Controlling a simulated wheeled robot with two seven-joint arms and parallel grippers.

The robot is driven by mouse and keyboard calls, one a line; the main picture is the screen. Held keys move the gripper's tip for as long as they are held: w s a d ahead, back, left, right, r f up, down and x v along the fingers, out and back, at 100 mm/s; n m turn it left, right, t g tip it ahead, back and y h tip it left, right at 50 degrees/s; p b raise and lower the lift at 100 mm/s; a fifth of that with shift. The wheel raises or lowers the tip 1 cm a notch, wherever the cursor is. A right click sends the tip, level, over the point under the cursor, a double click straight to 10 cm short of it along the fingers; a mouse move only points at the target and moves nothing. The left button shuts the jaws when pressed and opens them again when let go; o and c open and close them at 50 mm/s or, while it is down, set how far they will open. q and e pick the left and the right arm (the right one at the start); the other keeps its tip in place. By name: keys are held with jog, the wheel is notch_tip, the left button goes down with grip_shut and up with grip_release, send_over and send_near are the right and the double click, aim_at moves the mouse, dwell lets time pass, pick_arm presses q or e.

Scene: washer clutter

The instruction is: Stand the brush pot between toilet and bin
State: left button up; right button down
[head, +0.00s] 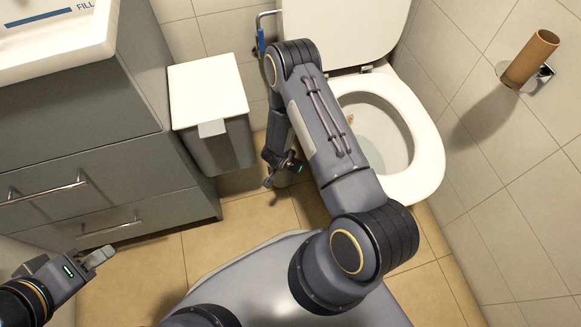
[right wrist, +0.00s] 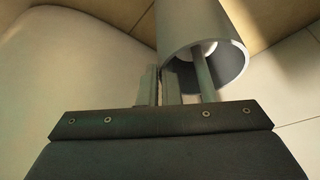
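The toilet (head: 425,165) stands right of centre in the head view and the bin (head: 215,145), with its white lid, stands left. My right arm reaches down between them. The right gripper (right wrist: 160,80) is shut on the rim wall of the grey brush pot (right wrist: 180,25), one finger inside and one outside. The brush handle (right wrist: 203,80) comes out of the pot's open end. In the head view the pot (head: 284,181) is mostly hidden by my right gripper; I cannot tell whether it touches the floor. My left gripper (head: 98,259) is empty at lower left, its fingers close together.
A grey vanity cabinet (head: 90,165) with drawers and a white basin (head: 60,50) fills the left. A paper roll holder (head: 528,65) is on the right wall. A blue-handled item (head: 261,40) hangs at the back wall. Tiled floor (head: 215,245) in front is clear.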

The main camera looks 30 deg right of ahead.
jog(key=b+x, duration=0.1)
jog(key=x, duration=0.2)
jog(key=shift+w+a+f+b, duration=0.1)
jog(key=shift+a+f+b, duration=0.25)
jog(key=shift+f, duration=0.1)
jog(key=c, duration=1.6)
grip_release()
jog(key=shift+c, duration=0.2)
jog(key=p+v, duration=0.3)
jog(key=v, duration=0.4)
jog(key=shift+r+p, duration=0.2)
jog(key=shift+p, duration=0.15)
jog(key=shift+s+a, duration=0.2)
jog(key=shift+s, duration=0.1)
